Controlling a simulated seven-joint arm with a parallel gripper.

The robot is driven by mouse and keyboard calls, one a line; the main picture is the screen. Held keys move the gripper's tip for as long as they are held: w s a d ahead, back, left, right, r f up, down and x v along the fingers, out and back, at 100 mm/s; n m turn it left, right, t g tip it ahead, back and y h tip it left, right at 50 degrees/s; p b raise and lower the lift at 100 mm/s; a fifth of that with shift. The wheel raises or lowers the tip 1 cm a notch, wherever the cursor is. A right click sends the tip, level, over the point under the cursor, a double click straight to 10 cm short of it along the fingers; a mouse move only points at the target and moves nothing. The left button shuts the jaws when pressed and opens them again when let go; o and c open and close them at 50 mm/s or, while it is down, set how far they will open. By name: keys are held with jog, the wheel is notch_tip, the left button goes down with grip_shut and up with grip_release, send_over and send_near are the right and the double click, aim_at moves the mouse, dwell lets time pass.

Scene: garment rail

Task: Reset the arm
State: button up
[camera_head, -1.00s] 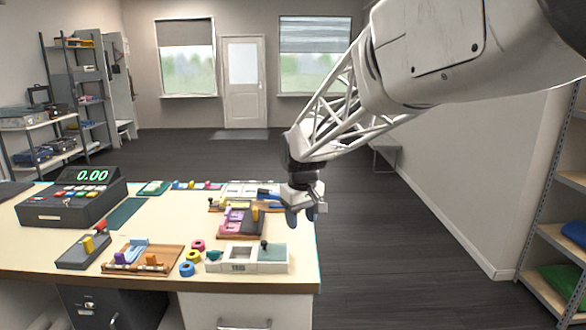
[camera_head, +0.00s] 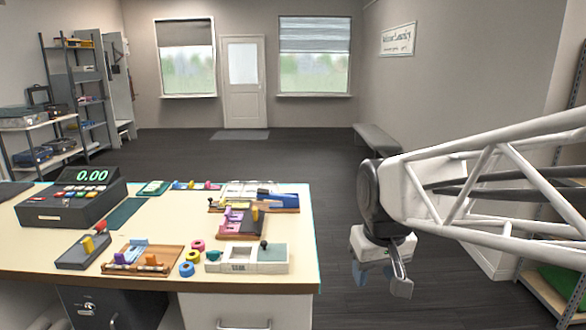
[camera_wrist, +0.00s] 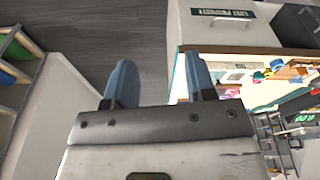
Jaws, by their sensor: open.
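My gripper (camera_head: 380,282) is at the right of the head view, off the right edge of the counter (camera_head: 308,262) and over the dark floor. Its blue-grey fingers point down and are spread apart with nothing between them. My white lattice arm comes in from the right edge of the head view.
The counter holds a cash register (camera_head: 70,197), a wooden tray (camera_head: 143,259), coloured rings (camera_head: 187,269) and a pale box (camera_head: 246,259). A shelf rack (camera_head: 555,290) stands at far right. A bench (camera_head: 376,139) is by the right wall. Floor beyond the counter is clear.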

jog(key=s+d+f+m, duration=0.1)
jog(key=s+d+f, duration=0.1)
jog(key=s, duration=0.4)
jog(key=s+d+f+m, duration=0.1)
jog(key=s+f, duration=0.1)
jog(key=s, duration=0.5)
jog(key=shift+d+t, duration=0.3)
jog(key=shift+d, duration=0.1)
